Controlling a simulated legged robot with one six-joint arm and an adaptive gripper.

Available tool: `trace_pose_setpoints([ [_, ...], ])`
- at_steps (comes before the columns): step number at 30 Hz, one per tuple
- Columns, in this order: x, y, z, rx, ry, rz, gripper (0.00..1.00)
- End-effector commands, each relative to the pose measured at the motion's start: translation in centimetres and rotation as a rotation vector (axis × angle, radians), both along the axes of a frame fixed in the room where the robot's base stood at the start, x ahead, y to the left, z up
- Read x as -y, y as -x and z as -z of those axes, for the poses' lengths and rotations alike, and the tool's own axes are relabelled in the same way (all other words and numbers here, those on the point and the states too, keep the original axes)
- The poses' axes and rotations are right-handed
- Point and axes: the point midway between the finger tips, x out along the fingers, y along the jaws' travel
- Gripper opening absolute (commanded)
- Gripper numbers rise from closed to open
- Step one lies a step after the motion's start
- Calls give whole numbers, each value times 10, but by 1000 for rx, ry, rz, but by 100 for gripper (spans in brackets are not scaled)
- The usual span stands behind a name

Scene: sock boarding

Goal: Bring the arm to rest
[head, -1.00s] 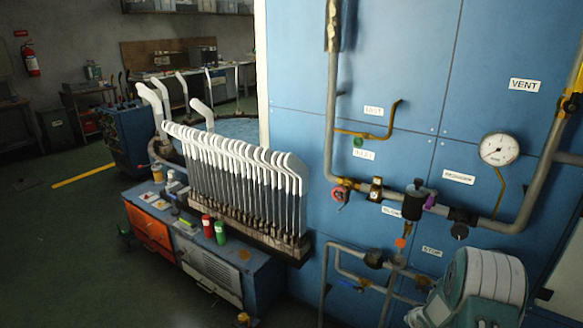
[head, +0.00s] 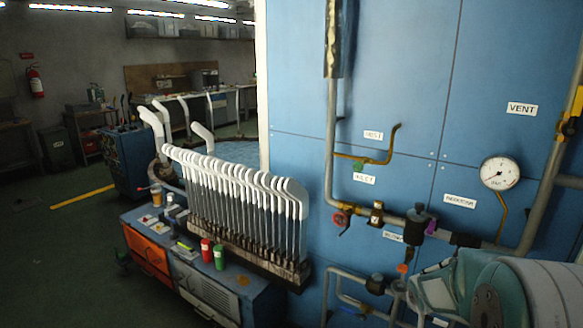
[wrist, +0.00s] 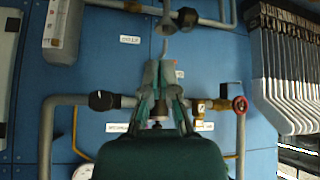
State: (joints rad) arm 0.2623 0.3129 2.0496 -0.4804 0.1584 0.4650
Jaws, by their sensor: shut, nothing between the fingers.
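My arm (head: 520,295), teal and pale grey, shows at the lower right of the head view, in front of the pipework on the blue wall panel. In the wrist view, my gripper (wrist: 160,68) points at the blue panel. Its two teal and grey fingers are together at the tips, with nothing seen held. A pipe and valve show behind the fingers; the gap to them is hard to judge.
A blue wall panel (head: 400,60) carries pipes, a red valve wheel (head: 340,218) and a gauge (head: 499,172). A rack of white-topped boards (head: 235,200) stands left of it on a cart (head: 205,290). Open green floor (head: 60,250) lies farther left.

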Motion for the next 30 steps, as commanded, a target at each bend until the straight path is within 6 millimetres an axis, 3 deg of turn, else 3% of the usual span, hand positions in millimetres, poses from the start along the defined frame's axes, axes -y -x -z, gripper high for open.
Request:
trace_pose_setpoints([
  [1,-8,10,-19,1,8,-5,0],
  [6,-34,48,-64,-20,20,-20,0],
  [15,-80,130,-120,-62,8,-78,0],
  [22,-115,201,-142,-93,-27,-155,0],
  [30,-147,273,-146,-128,-74,-265,0],
])
